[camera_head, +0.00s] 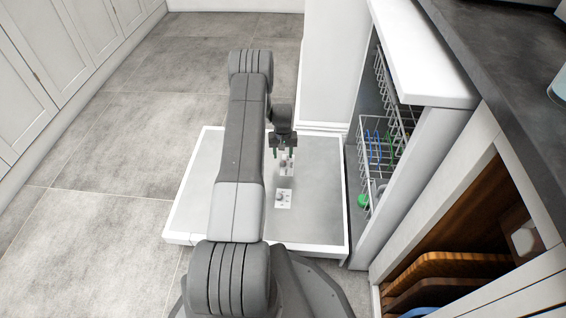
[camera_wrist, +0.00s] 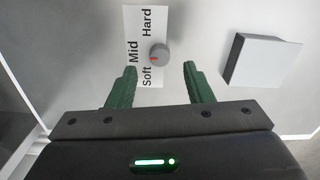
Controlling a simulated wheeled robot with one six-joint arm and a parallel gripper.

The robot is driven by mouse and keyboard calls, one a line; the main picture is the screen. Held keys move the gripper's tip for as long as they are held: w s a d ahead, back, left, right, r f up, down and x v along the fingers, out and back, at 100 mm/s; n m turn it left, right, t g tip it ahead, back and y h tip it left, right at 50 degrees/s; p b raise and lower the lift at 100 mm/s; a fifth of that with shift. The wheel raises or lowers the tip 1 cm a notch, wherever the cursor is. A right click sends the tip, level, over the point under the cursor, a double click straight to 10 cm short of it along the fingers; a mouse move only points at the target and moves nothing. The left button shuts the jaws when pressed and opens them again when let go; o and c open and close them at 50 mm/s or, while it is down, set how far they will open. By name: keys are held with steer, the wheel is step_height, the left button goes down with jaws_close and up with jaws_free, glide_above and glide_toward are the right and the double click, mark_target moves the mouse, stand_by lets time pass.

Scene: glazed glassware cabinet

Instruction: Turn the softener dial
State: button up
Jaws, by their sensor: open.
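The softener dial (camera_wrist: 160,54) is a small round grey knob with a red mark, on a white label plate (camera_wrist: 131,18) reading Soft, Mid and Hard. The red mark points left, between Soft and Mid. In the wrist view my gripper (camera_wrist: 160,68) is open, its green fingers on either side of the dial's line and the knob just beyond the tips. I cannot tell whether they touch the surface. In the head view my gripper (camera_head: 283,150) is above the lowered door panel (camera_head: 317,165), with a small white plate (camera_head: 287,170) just below it.
Another small white plate (camera_head: 284,204) lies nearer on the panel. A raised pale block (camera_wrist: 265,60) stands right of the dial. A dishwasher rack (camera_head: 363,165) with several dishes and a worktop (camera_head: 510,75) are at right. Open floor (camera_head: 110,150) lies left.

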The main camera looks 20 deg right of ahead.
mark_target(283, 162)
steer(key=shift+f+b, duration=0.45)
steer(key=shift+f, duration=1.75)
steer(key=shift+c, duration=0.3)
steer(key=c, duration=0.9)
